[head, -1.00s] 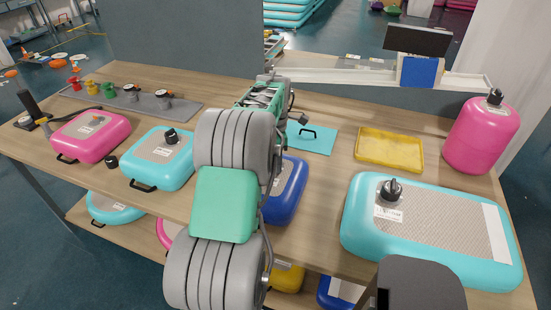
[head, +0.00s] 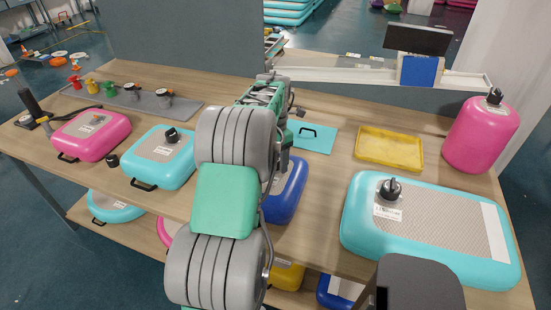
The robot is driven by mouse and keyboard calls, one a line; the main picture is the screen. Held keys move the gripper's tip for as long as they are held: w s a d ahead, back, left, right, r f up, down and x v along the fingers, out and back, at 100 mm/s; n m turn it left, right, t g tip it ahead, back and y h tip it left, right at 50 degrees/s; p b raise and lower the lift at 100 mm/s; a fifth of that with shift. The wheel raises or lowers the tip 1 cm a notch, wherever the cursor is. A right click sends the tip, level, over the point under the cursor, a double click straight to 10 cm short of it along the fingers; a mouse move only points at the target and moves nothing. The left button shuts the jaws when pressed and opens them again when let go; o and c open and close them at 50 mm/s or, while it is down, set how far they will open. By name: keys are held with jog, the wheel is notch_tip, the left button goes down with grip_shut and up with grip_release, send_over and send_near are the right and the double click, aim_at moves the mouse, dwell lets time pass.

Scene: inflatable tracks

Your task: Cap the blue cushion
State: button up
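The blue cushion (head: 288,192) lies on the table, right of my arm's large grey rings. My arm covers its left part, and its valve is hidden from this view. My arm reaches forward over the table, and its grey wrist part shows just behind and above the blue cushion. My gripper's fingers are hidden behind the arm, so I cannot see whether they hold anything. A loose black cap (head: 112,160) lies on the table between the pink cushion and the small turquoise cushion.
A pink cushion (head: 90,137) and a turquoise cushion (head: 158,160) lie at left. A large turquoise cushion (head: 450,235), a yellow tray (head: 390,147) and a pink canister (head: 480,137) are at right. A turquoise plate with a handle (head: 313,138) lies behind the blue cushion.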

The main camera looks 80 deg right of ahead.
notch_tip(320, 180, up, 8)
jog(key=shift+f+b, duration=0.1)
jog(key=shift+b, duration=0.55)
jog(key=shift+w, duration=0.15)
jog(key=w+a+r+m+t+h, duration=0.1)
jog(key=w+a+r+m, duration=0.1)
jog(key=w+a, duration=1.05)
jog(key=w+a+r+m, duration=0.2)
jog(key=w+a, duration=1)
jog(key=w, duration=0.1)
jog(key=s+a+f+m+t, duration=0.1)
jog(key=a+f+m, duration=0.1)
jog(key=a, duration=1.3)
jog(key=s+a+f+m+t+y, duration=0.1)
jog(key=a+m, duration=0.3)
jog(key=a, duration=1)
jog(key=shift+s+a+f+t, duration=0.3)
jog(key=shift+a+f+t, duration=0.1)
jog(key=shift+f, duration=0.5)
